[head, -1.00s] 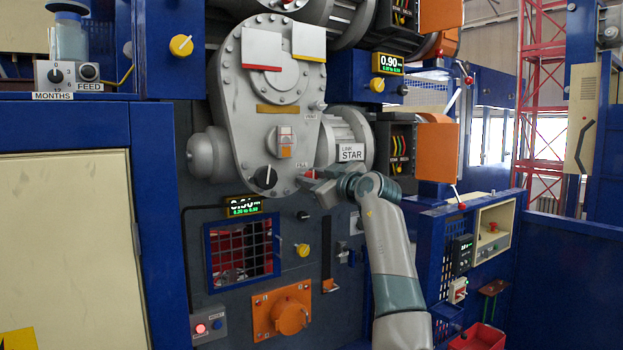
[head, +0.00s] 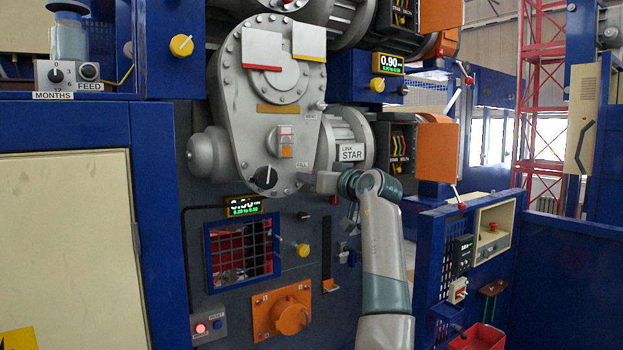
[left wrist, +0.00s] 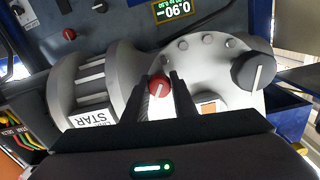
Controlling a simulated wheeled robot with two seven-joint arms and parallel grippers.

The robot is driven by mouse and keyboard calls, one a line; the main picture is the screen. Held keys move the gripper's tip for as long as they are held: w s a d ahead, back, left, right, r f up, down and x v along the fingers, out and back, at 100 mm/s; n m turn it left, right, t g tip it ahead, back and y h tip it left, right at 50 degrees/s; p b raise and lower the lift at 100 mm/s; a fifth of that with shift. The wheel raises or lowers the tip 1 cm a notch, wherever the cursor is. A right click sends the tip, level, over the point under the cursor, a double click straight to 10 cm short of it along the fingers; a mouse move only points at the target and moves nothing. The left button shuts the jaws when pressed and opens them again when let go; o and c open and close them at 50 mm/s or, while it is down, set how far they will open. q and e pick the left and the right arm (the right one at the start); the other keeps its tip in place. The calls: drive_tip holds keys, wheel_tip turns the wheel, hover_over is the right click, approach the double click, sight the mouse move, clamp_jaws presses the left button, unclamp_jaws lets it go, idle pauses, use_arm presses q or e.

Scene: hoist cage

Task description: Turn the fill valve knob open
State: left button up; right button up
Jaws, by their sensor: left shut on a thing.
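My left gripper (head: 306,178) reaches in from the lower right to the edge of the grey gear case (head: 262,130). In the left wrist view its two dark fingers (left wrist: 158,92) are shut on a small red knob (left wrist: 158,84) with a white pointer line, which I take to be the fill valve knob. The knob sits on the rim of the case. In the head view my gripper hides it. A black knob (head: 265,177) with a white pointer is further left on the case; it also shows in the left wrist view (left wrist: 254,71). My right gripper is not in view.
A grey motor housing labelled LINK STAR (head: 350,152) is just above my wrist. A yellow knob (head: 303,250), a mesh window (head: 243,252) and an orange valve cover (head: 283,312) are below. A blue cabinet (head: 65,220) stands left.

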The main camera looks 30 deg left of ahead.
use_arm(q)
drive_tip(key=m, duration=0.4)
drive_tip(key=shift+r+m, duration=0.1)
drive_tip(key=shift+m, duration=0.2)
drive_tip(key=m+p, duration=0.1)
drive_tip(key=m, duration=0.4)
idle(0.4)
drive_tip(key=o, duration=1)
drive_tip(key=shift+w+d, duration=0.1)
drive_tip(key=shift+o, duration=0.2)
